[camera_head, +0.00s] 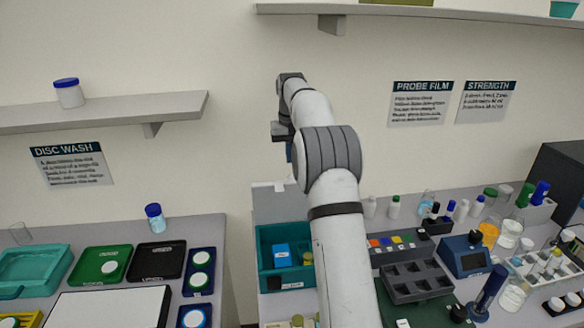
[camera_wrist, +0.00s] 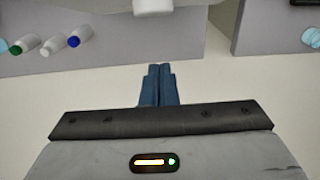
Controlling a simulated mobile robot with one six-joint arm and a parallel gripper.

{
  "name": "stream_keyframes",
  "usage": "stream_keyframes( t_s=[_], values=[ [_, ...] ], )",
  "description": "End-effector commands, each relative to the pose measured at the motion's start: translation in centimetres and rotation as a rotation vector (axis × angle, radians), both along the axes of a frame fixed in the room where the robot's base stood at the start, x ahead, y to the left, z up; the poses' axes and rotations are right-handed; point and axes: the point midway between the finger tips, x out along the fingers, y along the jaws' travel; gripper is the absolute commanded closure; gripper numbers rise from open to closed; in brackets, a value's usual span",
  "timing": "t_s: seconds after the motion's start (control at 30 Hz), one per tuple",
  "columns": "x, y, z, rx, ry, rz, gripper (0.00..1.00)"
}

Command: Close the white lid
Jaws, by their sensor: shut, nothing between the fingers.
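A pale grey-white panel (camera_head: 285,206), which looks like the white lid, stands raised behind an open teal box (camera_head: 265,245). A small white tab (camera_head: 280,187) sits on its upper edge. My arm hides its right part. My gripper (camera_head: 290,152) is above and behind the panel, partly hidden by my arm. In the wrist view my gripper (camera_wrist: 160,70) has its blue fingers together, with nothing between them. A white block (camera_wrist: 154,6) at the top edge there may be the same tab; it looks apart from the fingertips.
The teal box holds a blue packet (camera_head: 281,253) and small jars. To its right are a dark grey rack (camera_head: 415,280) and several bottles. The left table carries trays and a blue-capped jar (camera_head: 155,217). A shelf (camera_head: 100,113) hangs at left. A gap separates the tables.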

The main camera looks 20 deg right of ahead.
Motion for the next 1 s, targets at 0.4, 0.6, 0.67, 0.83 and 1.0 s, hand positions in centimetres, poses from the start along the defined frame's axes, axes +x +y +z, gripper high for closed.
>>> stream_keyframes(
  t_s=[0.4, 0.6, 0.67, 0.83, 1.0],
  values=[
    [-3.1, 0.8, -1.7, 0.000, 0.000, 0.002, 1.00],
    [-3.7, 0.9, -2.0, 0.000, -0.001, 0.003, 1.00],
    [-3.7, 1.0, -2.0, 0.000, -0.001, 0.003, 1.00],
    [-3.7, 1.0, -2.0, 0.000, -0.001, 0.003, 1.00],
    [-3.7, 1.0, -2.0, -0.001, -0.004, 0.003, 1.00]
  ],
)
